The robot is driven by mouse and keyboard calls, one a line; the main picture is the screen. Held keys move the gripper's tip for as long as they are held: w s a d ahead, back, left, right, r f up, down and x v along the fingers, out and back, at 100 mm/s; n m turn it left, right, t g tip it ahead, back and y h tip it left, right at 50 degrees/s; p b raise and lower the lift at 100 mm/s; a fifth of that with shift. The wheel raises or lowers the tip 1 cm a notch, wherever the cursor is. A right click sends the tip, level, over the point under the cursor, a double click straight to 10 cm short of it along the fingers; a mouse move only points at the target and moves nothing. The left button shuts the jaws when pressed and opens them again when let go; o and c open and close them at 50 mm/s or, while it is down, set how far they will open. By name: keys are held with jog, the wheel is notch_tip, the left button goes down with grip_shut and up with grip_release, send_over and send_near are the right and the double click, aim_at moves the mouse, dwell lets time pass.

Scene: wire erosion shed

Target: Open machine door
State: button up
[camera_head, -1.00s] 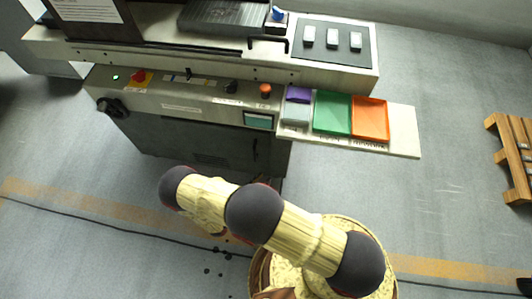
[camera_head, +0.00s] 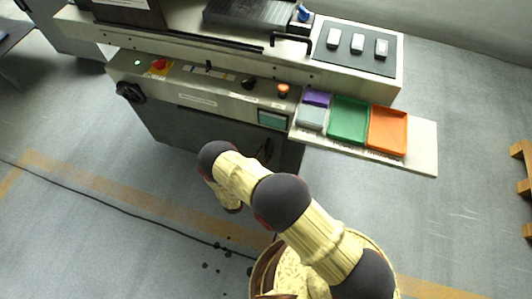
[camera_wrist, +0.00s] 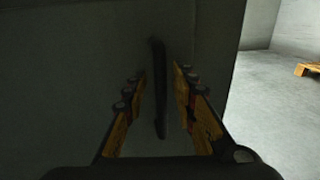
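The machine door (camera_head: 185,128) is the dark grey front panel below the control strip, and it looks shut. Its upright dark handle (camera_head: 265,150) is near the right edge, partly hidden by my arm. In the wrist view, the door (camera_wrist: 60,75) fills the left and middle. The handle (camera_wrist: 159,90) stands between the fingers of my gripper (camera_wrist: 157,85). The fingers are apart, one to each side of the handle, with gaps visible. I cannot tell whether the tips reach as deep as the handle. In the head view my gripper is hidden.
Purple, grey, green (camera_head: 348,119) and orange (camera_head: 387,132) trays sit on a side shelf (camera_head: 424,146) right of the door. A black rotary knob (camera_head: 130,92) sticks out at the left. A wooden pallet (camera_head: 523,185) lies far right. A dark cable (camera_head: 110,209) crosses the floor.

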jog(key=shift+w+d, duration=0.2)
jog(key=shift+w, duration=0.1)
jog(key=shift+c, duration=0.2)
grip_shut()
dwell(0.6)
